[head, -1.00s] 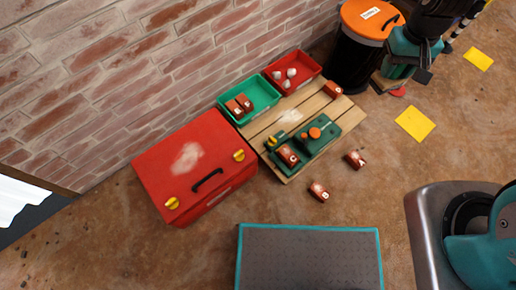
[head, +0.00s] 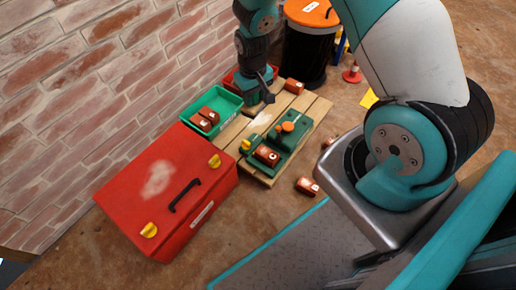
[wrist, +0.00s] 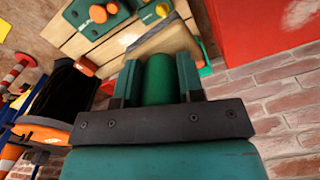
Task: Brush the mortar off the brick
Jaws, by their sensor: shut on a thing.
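The brick (head: 266,155) is reddish with a pale patch on top. It sits in a green fixture (head: 287,140) with an orange knob, on the wooden pallet (head: 312,112). My gripper (head: 268,98) is over the pallet's far side, beside the trays and apart from the brick. In the wrist view, my gripper (wrist: 158,75) is shut on a green round handle (wrist: 159,80). The fixture also shows at the top of the wrist view (wrist: 88,18).
A green tray (head: 232,103) holds bricks; a red tray is mostly behind my arm. A red case (head: 205,205) stands left, a black bin (head: 303,58) behind. Loose bricks lie on the pallet (head: 294,85) and floor (head: 307,186). The brick wall (head: 100,80) is close behind.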

